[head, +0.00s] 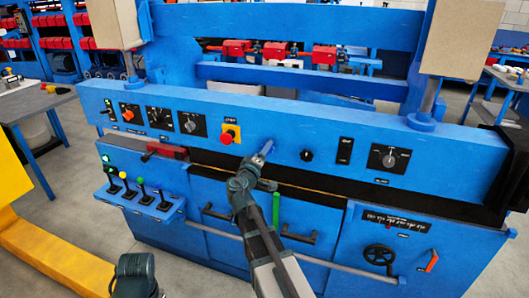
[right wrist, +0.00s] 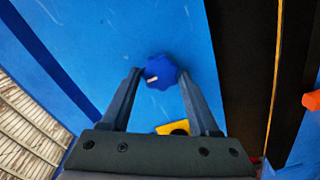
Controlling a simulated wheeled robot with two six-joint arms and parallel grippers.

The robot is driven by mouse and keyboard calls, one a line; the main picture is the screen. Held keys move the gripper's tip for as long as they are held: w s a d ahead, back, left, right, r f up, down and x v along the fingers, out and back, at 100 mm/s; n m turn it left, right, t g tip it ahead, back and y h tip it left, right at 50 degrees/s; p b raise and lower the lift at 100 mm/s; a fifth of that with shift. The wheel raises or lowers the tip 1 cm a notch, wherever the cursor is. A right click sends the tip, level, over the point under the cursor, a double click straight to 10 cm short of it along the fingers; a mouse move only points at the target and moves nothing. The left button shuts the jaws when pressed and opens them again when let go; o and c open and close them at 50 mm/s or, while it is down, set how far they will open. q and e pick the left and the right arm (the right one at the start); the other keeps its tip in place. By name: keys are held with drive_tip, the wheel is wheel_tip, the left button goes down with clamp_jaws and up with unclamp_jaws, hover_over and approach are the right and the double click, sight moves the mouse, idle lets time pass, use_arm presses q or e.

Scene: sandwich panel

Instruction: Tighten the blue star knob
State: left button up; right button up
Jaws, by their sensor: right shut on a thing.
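The blue star knob (right wrist: 161,70) sits on the blue panel face, with a small white mark on it, between the two fingers in the right wrist view. My right gripper (right wrist: 160,76) is shut on the knob, one finger on each side. In the head view my right gripper (head: 264,152) reaches up to the panel's middle, right of the red emergency button (head: 227,137), and largely hides the knob. A dark part of my left arm shows at the bottom edge of the head view; its fingers are out of sight.
Close beside the knob are the yellow button plate (right wrist: 172,128) and a black round knob (head: 307,155). Black dials (head: 389,158) line the panel. Levers (head: 140,194) stand on a lower left shelf. A yellow frame (head: 45,255) stands at left.

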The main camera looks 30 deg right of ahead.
drive_tip(key=shift+s+m, duration=0.1)
drive_tip(key=shift+m, duration=0.2)
drive_tip(key=o, duration=1.3)
drive_tip(key=shift+o, duration=0.2)
drive_tip(key=v, duration=1.3)
drive_tip(key=shift+s+a, duration=0.25)
drive_tip(key=x, duration=1.4)
drive_tip(key=shift+a, duration=0.25)
